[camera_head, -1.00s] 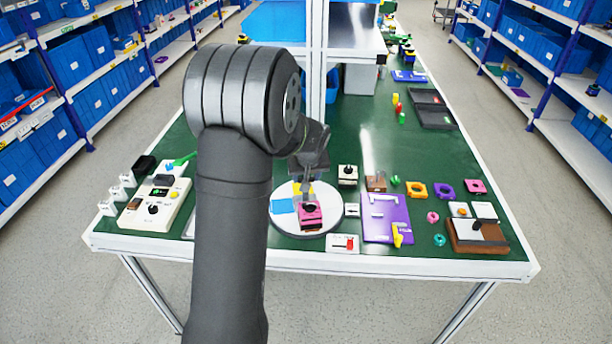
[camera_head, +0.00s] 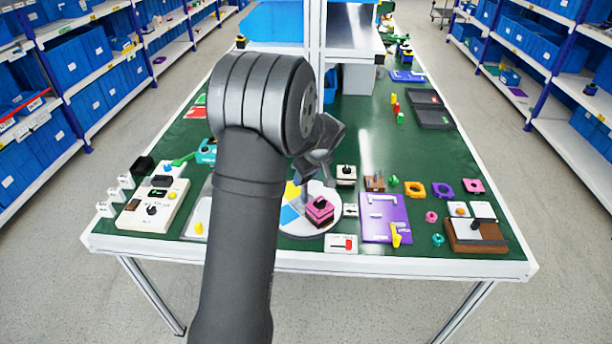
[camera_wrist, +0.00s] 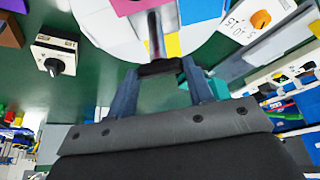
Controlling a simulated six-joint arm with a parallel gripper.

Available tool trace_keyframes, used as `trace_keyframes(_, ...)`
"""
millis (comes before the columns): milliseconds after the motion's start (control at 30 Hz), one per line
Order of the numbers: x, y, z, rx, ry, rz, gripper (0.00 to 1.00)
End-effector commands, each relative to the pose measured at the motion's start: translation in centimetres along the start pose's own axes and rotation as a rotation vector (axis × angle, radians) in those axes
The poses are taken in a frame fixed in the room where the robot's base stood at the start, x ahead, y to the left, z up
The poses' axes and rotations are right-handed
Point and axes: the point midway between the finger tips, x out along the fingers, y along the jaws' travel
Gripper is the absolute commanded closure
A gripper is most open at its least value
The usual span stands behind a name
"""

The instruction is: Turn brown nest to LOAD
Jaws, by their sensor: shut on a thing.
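A round white turntable (camera_head: 327,228) stands near the table's front edge. It carries a pink nest (camera_head: 320,208) with a dark top at its front right, a blue pad (camera_head: 288,215) at the left and a yellow pad (camera_head: 292,190) behind that. In the wrist view the pink (camera_wrist: 125,5), blue (camera_wrist: 200,10) and yellow (camera_wrist: 172,45) patches show at the top. My gripper (camera_wrist: 160,68) is shut on the dark end of a grey handle (camera_wrist: 155,35) by the turntable. I cannot make out a brown nest on the turntable or a LOAD mark; my arm hides part of it.
A cream knob box (camera_head: 346,174) and a brown block (camera_head: 374,182) stand right of the turntable. A purple panel (camera_head: 385,228) lies further right, and a white box with a red switch (camera_head: 342,243) in front. A cream control panel (camera_head: 155,205) is at left.

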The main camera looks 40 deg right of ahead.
Motion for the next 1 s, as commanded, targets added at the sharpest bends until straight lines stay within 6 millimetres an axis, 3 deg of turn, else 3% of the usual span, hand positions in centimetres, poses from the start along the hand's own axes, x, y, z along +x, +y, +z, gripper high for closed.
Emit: trace_keyframes(1000,0.16,0.48,-0.09,-0.47,-0.001,-0.196,0.94)
